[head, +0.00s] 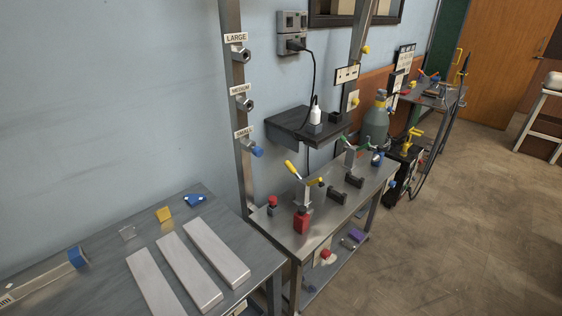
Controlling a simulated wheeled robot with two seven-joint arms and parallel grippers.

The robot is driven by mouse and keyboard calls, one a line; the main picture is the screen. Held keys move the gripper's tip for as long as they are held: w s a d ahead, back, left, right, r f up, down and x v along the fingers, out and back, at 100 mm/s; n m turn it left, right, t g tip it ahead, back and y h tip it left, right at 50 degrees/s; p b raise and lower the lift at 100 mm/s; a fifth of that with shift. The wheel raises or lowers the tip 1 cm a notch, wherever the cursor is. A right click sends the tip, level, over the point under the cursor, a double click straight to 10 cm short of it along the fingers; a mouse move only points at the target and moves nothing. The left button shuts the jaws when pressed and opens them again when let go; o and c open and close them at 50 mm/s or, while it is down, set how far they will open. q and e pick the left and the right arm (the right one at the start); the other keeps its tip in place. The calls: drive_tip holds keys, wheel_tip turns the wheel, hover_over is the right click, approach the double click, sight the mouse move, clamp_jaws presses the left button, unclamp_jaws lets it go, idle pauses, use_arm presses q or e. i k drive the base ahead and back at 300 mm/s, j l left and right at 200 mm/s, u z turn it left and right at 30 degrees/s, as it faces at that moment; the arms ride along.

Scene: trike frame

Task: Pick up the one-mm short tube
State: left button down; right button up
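Three pale flat-sided bars lie side by side on the left metal table: a left bar (153,283), a middle bar (190,271) and a right bar (217,252). They could be tubes, but I cannot read a thickness on any of them, so I cannot tell which is the one-mm short tube. Another long metal piece (38,283) with a blue block (77,257) at its end lies at the left of the table. Neither of my grippers is in view.
The left table (110,235) also holds a yellow block (164,215), a blue piece (195,200) and a small clear piece (127,233). A second table (270,222) with clamps and a red bottle (301,220) stands to its right. Open floor (430,240) lies further right.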

sight(307, 286)
drive_tip(key=i+l, duration=1.5)
